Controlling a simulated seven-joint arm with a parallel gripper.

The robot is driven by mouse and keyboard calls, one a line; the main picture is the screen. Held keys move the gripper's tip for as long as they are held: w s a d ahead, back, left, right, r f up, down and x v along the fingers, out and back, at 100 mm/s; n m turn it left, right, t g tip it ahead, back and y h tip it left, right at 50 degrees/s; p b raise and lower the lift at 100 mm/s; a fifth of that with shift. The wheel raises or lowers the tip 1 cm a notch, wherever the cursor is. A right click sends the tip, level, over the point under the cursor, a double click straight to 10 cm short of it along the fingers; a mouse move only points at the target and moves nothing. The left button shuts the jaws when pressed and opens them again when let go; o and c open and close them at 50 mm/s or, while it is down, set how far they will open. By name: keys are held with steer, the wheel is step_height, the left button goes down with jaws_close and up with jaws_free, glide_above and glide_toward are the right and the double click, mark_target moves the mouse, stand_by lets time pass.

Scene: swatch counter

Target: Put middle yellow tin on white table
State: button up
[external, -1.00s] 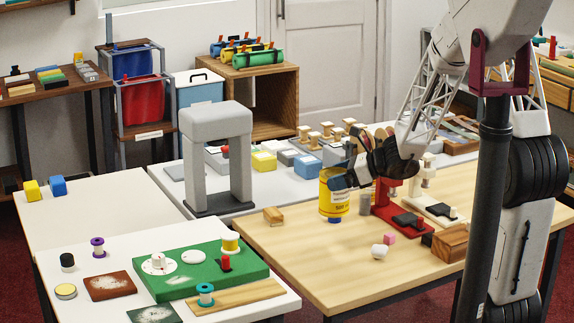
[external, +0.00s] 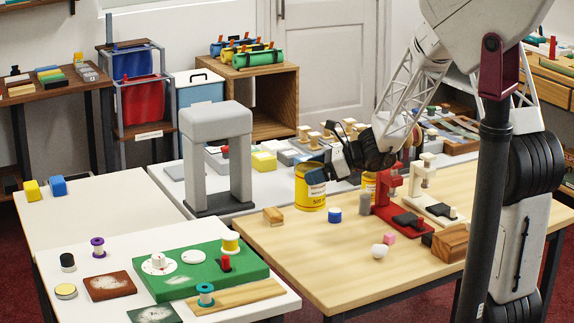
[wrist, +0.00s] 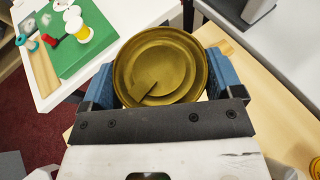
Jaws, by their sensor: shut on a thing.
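A yellow tin (external: 311,190) with a pale and dark label is held between the fingers of my gripper (external: 326,172), over the back left part of the wooden table. In the wrist view the tin's round gold top (wrist: 160,68) fills the space between the blue finger pads, and my gripper (wrist: 160,80) is shut on it. A second yellow tin (external: 369,184) stands behind the red stand, partly hidden. A yellow edge also shows at the right of the wrist view (wrist: 315,167). White tabletops lie to the left (external: 90,210), apart from the held tin.
The wooden table (external: 300,255) holds a blue cap (external: 334,215), a wooden block (external: 273,215), a red stand (external: 388,200) and a cream stand (external: 428,185). A grey arch (external: 215,150) rises left of the tin. A green board (external: 200,268) occupies the front white table.

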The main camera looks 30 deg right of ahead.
steer(key=w+a+r+n+g+y, duration=0.1)
steer(key=w+a, duration=0.4)
steer(key=a, duration=1)
steer(key=w+a+r+n+g+y, duration=0.1)
steer(key=w+a+r+n+g, duration=0.2)
steer(key=a, duration=1.1)
steer(key=w+n+g, duration=0.2)
steer(key=g, duration=0.1)
steer(key=shift+a+n, duration=0.3)
steer(key=shift+a, duration=0.1)
steer(key=shift+r, duration=0.1)
step_height(320, 180, down, 6)
steer(key=shift+f, duration=0.25)
steer(key=shift+f, duration=1.75)
steer(key=shift+f, duration=0.1)
